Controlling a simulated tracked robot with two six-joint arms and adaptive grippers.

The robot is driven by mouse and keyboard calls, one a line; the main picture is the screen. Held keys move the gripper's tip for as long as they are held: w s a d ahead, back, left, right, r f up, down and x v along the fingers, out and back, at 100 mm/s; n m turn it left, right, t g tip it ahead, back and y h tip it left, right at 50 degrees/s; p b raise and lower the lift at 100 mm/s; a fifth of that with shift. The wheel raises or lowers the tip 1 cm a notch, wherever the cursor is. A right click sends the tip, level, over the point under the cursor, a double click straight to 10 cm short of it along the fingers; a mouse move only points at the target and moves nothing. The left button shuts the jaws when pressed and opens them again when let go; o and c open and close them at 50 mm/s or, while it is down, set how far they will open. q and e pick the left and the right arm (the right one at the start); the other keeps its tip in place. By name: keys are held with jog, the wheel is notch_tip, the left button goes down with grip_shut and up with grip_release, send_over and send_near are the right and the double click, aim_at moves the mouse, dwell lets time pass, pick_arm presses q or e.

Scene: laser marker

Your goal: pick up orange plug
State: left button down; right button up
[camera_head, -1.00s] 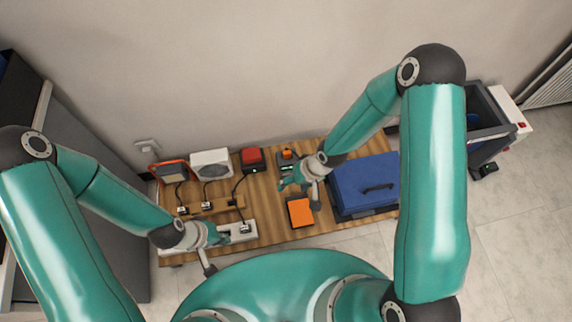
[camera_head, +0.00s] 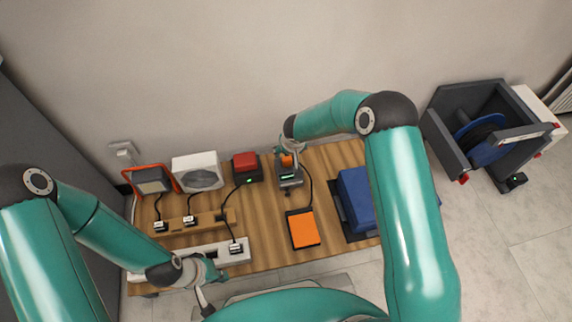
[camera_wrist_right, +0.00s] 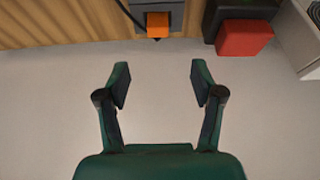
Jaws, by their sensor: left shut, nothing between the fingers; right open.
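The orange plug (camera_head: 287,161) sits on a small dark device with a green display, near the wall side of the wooden table. In the right wrist view the orange plug (camera_wrist_right: 157,24) is at the top edge, beyond my fingertips. My right gripper (camera_wrist_right: 161,82) is open and empty, its fingers apart and not touching the plug. In the head view my right gripper (camera_head: 288,146) is beside the plug and partly overlaps it. My left gripper (camera_head: 212,272) is shut and empty by the white power strip (camera_head: 226,251) at the table's front left.
A red-topped box (camera_head: 245,165) stands left of the plug's device, with a white fan unit (camera_head: 197,172) farther left. An orange-faced box (camera_head: 303,229) lies in front of the device. A blue case (camera_head: 356,199) stands to the right. Black cables cross the table.

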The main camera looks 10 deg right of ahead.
jog(key=b, duration=0.1)
send_over(287, 159)
jog(key=s, duration=0.2)
notch_tip(287, 159, down, 6)
jog(key=shift+a+f, duration=0.15)
jog(key=shift+f, duration=0.1)
jog(key=b+x, duration=0.1)
jog(key=x, duration=0.1)
jog(key=b+x, duration=0.1)
jog(key=x, duration=0.1)
jog(key=shift+d+f, duration=0.2)
jog(key=shift+f, duration=0.2)
jog(key=shift+w+f, duration=0.15)
jog(key=shift+f, duration=0.15)
grip_shut()
